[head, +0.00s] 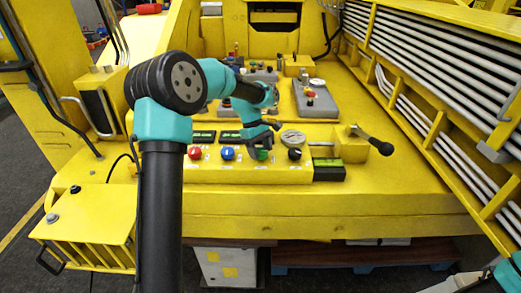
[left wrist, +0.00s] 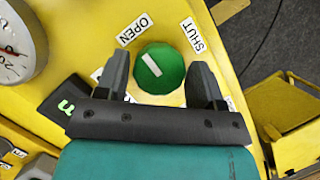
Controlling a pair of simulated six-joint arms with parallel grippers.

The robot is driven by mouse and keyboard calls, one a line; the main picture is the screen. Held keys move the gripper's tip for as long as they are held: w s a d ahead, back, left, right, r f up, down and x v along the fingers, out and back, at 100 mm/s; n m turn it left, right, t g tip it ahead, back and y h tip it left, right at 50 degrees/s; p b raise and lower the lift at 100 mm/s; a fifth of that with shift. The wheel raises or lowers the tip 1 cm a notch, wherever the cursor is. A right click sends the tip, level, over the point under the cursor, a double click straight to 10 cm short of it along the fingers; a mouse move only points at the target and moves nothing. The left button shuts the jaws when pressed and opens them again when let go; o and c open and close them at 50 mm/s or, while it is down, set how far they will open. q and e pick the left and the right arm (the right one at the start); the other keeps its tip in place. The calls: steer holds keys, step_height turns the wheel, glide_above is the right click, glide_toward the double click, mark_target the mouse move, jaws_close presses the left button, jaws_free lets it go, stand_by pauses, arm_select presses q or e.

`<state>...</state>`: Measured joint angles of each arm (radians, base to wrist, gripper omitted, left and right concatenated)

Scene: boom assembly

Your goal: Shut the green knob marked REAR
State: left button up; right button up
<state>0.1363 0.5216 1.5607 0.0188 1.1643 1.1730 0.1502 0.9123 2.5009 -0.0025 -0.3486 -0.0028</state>
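The green knob (head: 262,155) sits in a row on the front of the yellow console, partly hidden by my left gripper (head: 262,139). In the left wrist view the green knob (left wrist: 172,80) carries a white bar slanting from upper left to lower right, its upper end toward the OPEN label (left wrist: 134,29). The SHUT label (left wrist: 193,34) is at the knob's upper right. My left gripper (left wrist: 159,68) is open, one finger on each side of the knob; contact cannot be told. The REAR marking is not readable. My right gripper is not in view.
A red knob (head: 194,153), a blue knob (head: 228,153) and a black knob (head: 295,154) share the row. A round gauge (head: 292,137) and a lever with a black handle (head: 380,146) stand behind and to the right. Grey pipes line the right wall.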

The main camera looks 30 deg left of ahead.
arm_select(q)
steer(key=c, duration=0.6)
steer(key=shift+m, duration=0.3)
steer(key=m+g, duration=0.1)
steer(key=m, duration=0.3)
steer(key=shift+g+y, duration=0.4)
steer(key=m+g+y, duration=0.1)
steer(key=m, duration=0.3)
steer(key=shift+w+d+m, duration=0.1)
steer(key=shift+m, duration=0.2)
steer(key=m+y, duration=0.2)
steer(key=m, duration=0.2)
steer(key=shift+m+g, duration=0.3)
steer(key=m+y, duration=0.1)
steer(key=m, duration=0.3)
steer(key=shift+d+y, duration=0.1)
steer(key=shift+y, duration=0.3)
